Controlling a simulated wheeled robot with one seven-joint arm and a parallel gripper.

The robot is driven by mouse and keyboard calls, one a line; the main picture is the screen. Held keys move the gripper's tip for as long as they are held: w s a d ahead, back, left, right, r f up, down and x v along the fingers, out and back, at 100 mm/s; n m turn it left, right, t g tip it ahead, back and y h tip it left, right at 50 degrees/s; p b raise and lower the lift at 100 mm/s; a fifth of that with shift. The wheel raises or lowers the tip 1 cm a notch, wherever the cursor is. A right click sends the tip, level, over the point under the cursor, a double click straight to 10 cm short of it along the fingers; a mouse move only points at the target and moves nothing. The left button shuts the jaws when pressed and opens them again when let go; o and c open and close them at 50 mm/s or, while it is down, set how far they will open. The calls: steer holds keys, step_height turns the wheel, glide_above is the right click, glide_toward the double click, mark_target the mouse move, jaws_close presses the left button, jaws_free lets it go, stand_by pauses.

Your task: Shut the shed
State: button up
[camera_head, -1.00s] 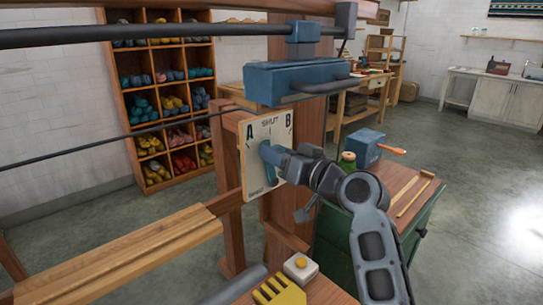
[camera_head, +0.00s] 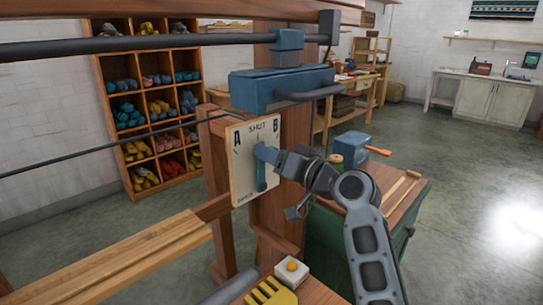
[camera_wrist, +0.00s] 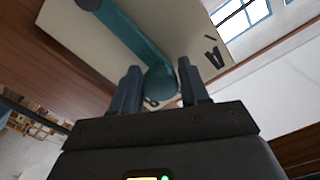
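The shed lever (camera_head: 261,172) is a teal bar with a round knob, mounted on a cream panel (camera_head: 241,182) marked A, SHUT and B. In the head view it stands about upright, its knob end up under the SHUT mark. In the wrist view the teal lever (camera_wrist: 130,38) runs from the upper left to its knob between my fingers. My gripper (camera_wrist: 160,82) has a finger close on each side of the knob and looks shut on it. My gripper (camera_head: 272,156) hides part of the knob in the head view.
A blue block with a bar (camera_head: 282,88) hangs above the panel on the wooden loom frame. A green cabinet (camera_head: 335,236) with a wooden top stands right of the panel. A small box with a yellow button (camera_head: 291,268) sits below. Open floor (camera_head: 450,190) lies to the right.

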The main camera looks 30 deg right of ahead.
steer(key=o, duration=0.3)
steer(key=b+v, duration=0.1)
steer(key=v, duration=0.7)
stand_by(0.5)
steer(key=s+f+g+h, duration=0.2)
steer(key=s+f+h, duration=0.4)
steer(key=s+f, duration=1.4)
steer(key=s+a+r+n, duration=0.1)
steer(key=s+a+r, duration=0.1)
steer(key=s, duration=1)
steer(key=s+a+r+n, duration=0.1)
steer(key=s+a+r, duration=0.2)
steer(key=s, duration=0.9)
steer(key=shift+s+a+r, duration=0.2)
steer(key=shift+a, duration=0.85)
